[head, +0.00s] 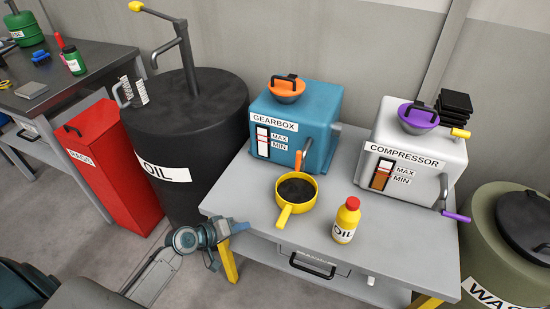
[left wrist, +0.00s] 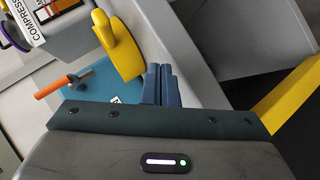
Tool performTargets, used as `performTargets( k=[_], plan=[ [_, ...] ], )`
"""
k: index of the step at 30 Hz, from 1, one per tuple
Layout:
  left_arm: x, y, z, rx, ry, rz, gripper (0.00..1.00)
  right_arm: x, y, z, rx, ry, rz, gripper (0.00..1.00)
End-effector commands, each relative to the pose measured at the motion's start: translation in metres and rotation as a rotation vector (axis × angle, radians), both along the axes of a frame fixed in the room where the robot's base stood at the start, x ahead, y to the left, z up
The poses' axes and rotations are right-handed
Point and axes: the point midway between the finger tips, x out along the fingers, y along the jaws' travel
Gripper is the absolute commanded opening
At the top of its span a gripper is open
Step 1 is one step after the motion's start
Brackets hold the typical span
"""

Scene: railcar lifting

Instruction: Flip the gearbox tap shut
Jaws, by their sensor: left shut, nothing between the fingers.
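The blue gearbox (head: 322,125) stands at the back of the grey workbench, with an orange lid knob on top. Its tap (head: 307,148) is on the front right, and the orange tap handle (head: 298,161) points down toward the yellow pan (head: 312,203). In the left wrist view the orange handle (left wrist: 50,89) juts left from the metal tap (left wrist: 80,76), beside the yellow pan (left wrist: 121,48). My left gripper (head: 244,226) is shut and empty near the bench's front left corner, apart from the tap. Its closed fingers show in the left wrist view (left wrist: 159,84). My right gripper is out of view.
A yellow oil bottle (head: 347,218) stands near the bench's front edge. A black oil drum (head: 185,125) is left of the bench, and a green waste drum (head: 485,235) is right.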

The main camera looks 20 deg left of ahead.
Motion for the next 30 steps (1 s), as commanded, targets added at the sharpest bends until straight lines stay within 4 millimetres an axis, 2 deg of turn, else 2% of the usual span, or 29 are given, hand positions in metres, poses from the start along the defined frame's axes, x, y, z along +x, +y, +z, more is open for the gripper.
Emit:
performTargets(
  k=[7,12,16,21,30],
  plan=[
    [0.026,-0.002,0.062,-0.208,-0.076,0.018,0.0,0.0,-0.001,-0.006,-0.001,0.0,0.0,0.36],
    [0.046,0.005,0.114,-0.406,-0.123,0.045,0.0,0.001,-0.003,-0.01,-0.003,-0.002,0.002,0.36],
    [0.056,0.01,0.146,-0.532,-0.142,0.059,0.0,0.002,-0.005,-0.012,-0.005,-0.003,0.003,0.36],
    [0.061,0.013,0.166,-0.614,-0.149,0.067,0.0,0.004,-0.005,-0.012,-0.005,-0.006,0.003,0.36],
    [0.062,0.014,0.169,-0.626,-0.149,0.069,0.0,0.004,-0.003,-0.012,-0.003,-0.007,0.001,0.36]
  ],
)
